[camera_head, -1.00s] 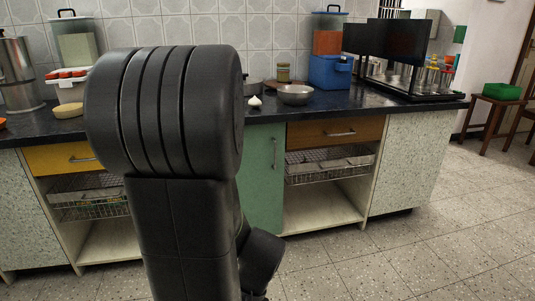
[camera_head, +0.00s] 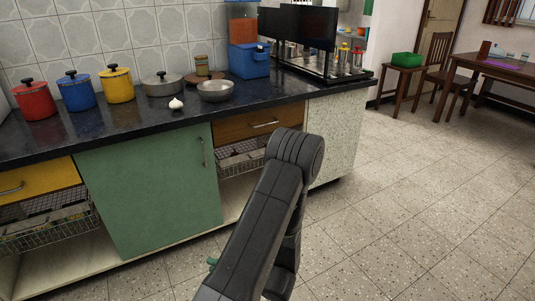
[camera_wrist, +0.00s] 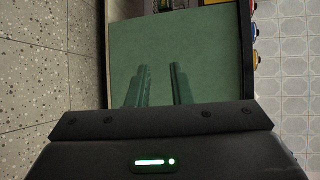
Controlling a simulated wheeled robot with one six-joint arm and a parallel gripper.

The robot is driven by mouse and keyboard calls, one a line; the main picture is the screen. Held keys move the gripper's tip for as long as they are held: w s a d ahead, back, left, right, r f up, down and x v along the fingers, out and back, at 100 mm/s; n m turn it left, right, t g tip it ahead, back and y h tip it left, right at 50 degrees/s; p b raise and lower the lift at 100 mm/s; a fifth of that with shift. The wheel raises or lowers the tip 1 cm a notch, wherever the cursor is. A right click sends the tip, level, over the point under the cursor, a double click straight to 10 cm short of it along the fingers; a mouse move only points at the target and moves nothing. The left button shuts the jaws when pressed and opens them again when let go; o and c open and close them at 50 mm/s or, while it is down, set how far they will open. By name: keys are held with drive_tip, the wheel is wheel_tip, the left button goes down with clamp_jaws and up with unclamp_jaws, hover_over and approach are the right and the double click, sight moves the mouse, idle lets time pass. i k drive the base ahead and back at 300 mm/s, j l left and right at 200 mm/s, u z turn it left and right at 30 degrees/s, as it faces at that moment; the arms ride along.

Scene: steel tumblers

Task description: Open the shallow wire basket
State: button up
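Two wire baskets show in the head view. One (camera_head: 240,160) sits under the orange-brown drawer and looks the shallower; my arm partly covers its right end. The other (camera_head: 45,225) sits under the yellow drawer at the left. I cannot tell for sure which is the shallow one. Papers or similar flat things seem to lie in the left basket. My gripper (camera_wrist: 158,70) shows in the wrist view with two parted fingers, open and empty, facing the green cabinet door (camera_wrist: 180,45). In the head view the gripper is mostly hidden behind my arm.
The green door (camera_head: 150,190) stands between the baskets. The dark counter (camera_head: 130,125) above holds several coloured pots, a steel bowl (camera_head: 215,91), a garlic bulb (camera_head: 176,103) and a blue box (camera_head: 249,62). Open floor (camera_head: 410,210) lies at the right.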

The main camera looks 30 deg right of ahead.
sight(240, 159)
drive_tip(key=i+l, duration=0.25)
drive_tip(key=l, duration=0.2)
drive_tip(key=i+l+z, duration=0.1)
drive_tip(key=i+l, duration=0.15)
drive_tip(key=l, duration=0.25)
drive_tip(key=i+l, duration=0.3)
drive_tip(key=l, duration=0.15)
drive_tip(key=i+l, duration=0.25)
drive_tip(key=l, duration=0.15)
drive_tip(key=i+l+z, duration=0.1)
drive_tip(key=i+l, duration=0.15)
drive_tip(key=l, duration=0.2)
